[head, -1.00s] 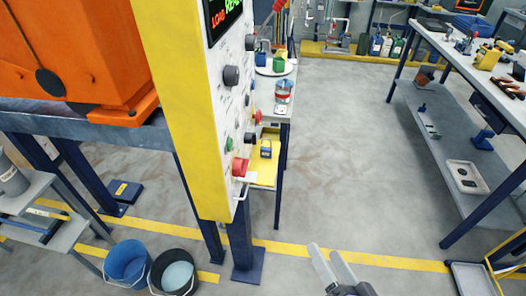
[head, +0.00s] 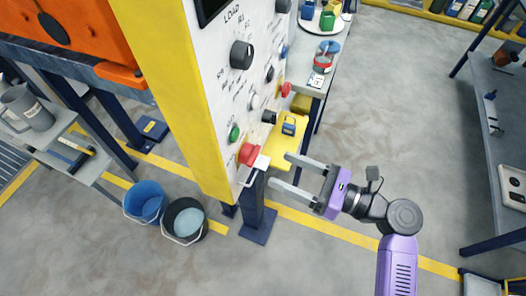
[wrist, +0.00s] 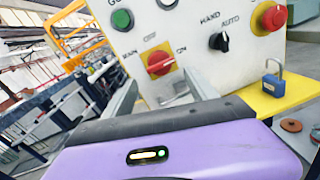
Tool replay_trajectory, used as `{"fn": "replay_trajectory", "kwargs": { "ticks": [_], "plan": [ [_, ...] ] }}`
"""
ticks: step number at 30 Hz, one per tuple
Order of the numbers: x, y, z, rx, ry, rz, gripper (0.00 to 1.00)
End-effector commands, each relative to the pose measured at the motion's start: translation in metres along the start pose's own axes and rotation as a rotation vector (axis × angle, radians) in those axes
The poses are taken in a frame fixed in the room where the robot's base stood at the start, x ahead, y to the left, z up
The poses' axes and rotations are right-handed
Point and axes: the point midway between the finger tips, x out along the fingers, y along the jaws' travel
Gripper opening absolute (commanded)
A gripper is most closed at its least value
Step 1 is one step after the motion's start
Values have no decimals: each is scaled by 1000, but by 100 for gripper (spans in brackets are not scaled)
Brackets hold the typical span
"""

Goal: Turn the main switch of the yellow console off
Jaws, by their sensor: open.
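The yellow-sided console (head: 185,120) has a white front panel with knobs and buttons. Its main switch (head: 249,153), a red knob low on the panel, shows in the wrist view as a red knob on a yellow plate (wrist: 160,63). Labels MAIN, OFF and ON surround it; its handle seems to lie sideways, toward ON. My gripper (head: 279,170) is open and empty, just right of the switch in the head view. In the wrist view its fingers (wrist: 160,82) reach toward the panel on either side of the switch, with no contact visible.
A green button (wrist: 122,19), a black HAND/AUTO selector (wrist: 219,41) and a red button (wrist: 273,17) sit near the switch. A blue padlock (wrist: 274,84) stands on a yellow shelf (head: 290,145) beside the panel. Two buckets (head: 145,202) stand on the floor below.

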Motion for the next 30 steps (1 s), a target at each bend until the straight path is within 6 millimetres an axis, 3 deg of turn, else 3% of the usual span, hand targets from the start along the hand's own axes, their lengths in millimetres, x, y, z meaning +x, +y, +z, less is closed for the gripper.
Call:
{"fn": "replay_trajectory", "kwargs": {
  "ticks": [15,27,28,30],
  "plan": [
    [67,0,1,2,1,-1,67],
    [77,-1,0,2,1,-3,67],
    [77,-1,0,2,1,-3,65],
    [77,-1,0,2,1,-4,51]
  ]
}}
